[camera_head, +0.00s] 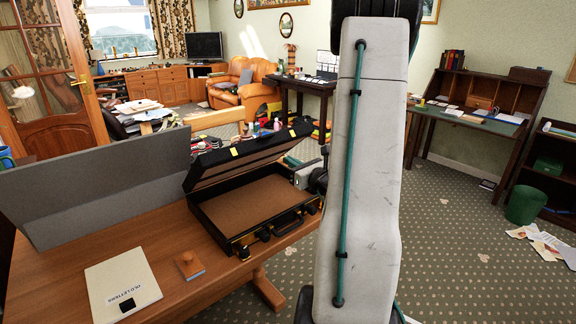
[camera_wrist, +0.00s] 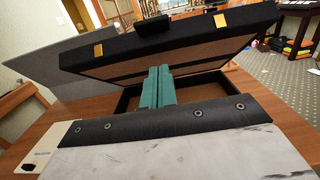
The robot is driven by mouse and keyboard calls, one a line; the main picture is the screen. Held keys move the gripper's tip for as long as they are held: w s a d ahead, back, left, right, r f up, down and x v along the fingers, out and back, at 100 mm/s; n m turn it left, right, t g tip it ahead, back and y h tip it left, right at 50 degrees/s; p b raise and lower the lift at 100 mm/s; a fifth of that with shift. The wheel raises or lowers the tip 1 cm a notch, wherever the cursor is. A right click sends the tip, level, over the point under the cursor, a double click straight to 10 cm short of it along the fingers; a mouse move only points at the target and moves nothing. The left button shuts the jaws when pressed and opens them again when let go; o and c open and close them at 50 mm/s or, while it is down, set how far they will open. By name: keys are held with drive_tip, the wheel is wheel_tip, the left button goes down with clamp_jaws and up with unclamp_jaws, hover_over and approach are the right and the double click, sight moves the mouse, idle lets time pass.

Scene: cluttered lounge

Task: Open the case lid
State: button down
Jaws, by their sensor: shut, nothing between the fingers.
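The black case (camera_head: 232,243) stands on the wooden table with its brown-lined base showing. Its lid (camera_head: 240,152) is raised at a slant over the back of the base. In the wrist view the lid (camera_wrist: 190,40) spans the top, with two gold latch plates and a dark handle on its edge. My gripper (camera_wrist: 160,72) has its green fingers together, empty, and reaches under the raised lid edge. I cannot tell whether they touch the lid.
A grey panel (camera_head: 100,185) stands on the table (camera_head: 165,235) behind and left of the case. A pale folder (camera_head: 122,283) and a small wooden block (camera_head: 188,264) lie in front. A desk (camera_head: 475,115), a green bin (camera_head: 524,204) and scattered papers are at right, with open carpet between.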

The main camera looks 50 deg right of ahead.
approach(266, 140)
wheel_tip(266, 140, down, 2)
drive_tip(key=w, duration=0.3)
drive_tip(key=shift+w+d+r, duration=0.3)
drive_tip(key=shift+w+r, duration=0.3)
drive_tip(key=shift+w+d+r, duration=0.35)
drive_tip(key=shift+w+r, duration=0.2)
drive_tip(key=shift+r, duration=0.1)
drive_tip(key=shift+w+r, duration=0.1)
